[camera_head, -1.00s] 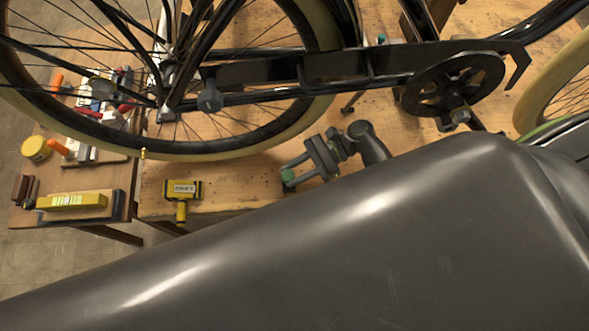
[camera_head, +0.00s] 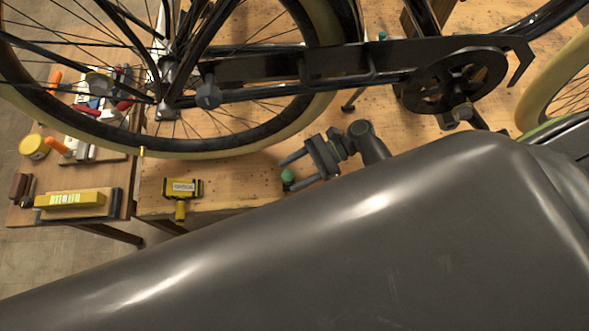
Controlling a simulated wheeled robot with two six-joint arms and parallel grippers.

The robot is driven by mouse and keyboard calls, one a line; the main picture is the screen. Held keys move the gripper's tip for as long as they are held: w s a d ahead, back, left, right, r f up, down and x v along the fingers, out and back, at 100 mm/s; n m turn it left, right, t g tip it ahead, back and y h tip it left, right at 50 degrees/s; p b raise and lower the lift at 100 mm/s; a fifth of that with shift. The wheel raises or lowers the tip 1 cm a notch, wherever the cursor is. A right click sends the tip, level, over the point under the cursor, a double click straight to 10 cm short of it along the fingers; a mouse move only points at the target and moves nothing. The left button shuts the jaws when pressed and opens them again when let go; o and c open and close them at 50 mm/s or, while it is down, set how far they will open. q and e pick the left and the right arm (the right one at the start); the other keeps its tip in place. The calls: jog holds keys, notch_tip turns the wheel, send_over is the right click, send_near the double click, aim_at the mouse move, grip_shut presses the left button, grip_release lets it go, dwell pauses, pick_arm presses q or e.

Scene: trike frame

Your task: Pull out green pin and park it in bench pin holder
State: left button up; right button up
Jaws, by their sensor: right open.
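My right gripper (camera_head: 287,170) is open above the wooden bench, its two fingers pointing left. A second small green piece (camera_head: 382,36) shows farther back behind the black frame bar. I cannot make out the pin holder for certain. A yellow tool with a label (camera_head: 183,188) lies at the bench's front edge. My left gripper is not in view.
The trike's rear wheel (camera_head: 215,148) and chainring (camera_head: 455,88) stand over the bench (camera_head: 240,197). A side table at left holds a yellow block (camera_head: 70,200), a yellow tin (camera_head: 33,146) and several tools. A large dark grey surface (camera_head: 300,250) hides the lower picture.

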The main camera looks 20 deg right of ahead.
jog(key=b+v, duration=0.2)
jog(key=v, duration=1)
jog(key=shift+s, duration=0.1)
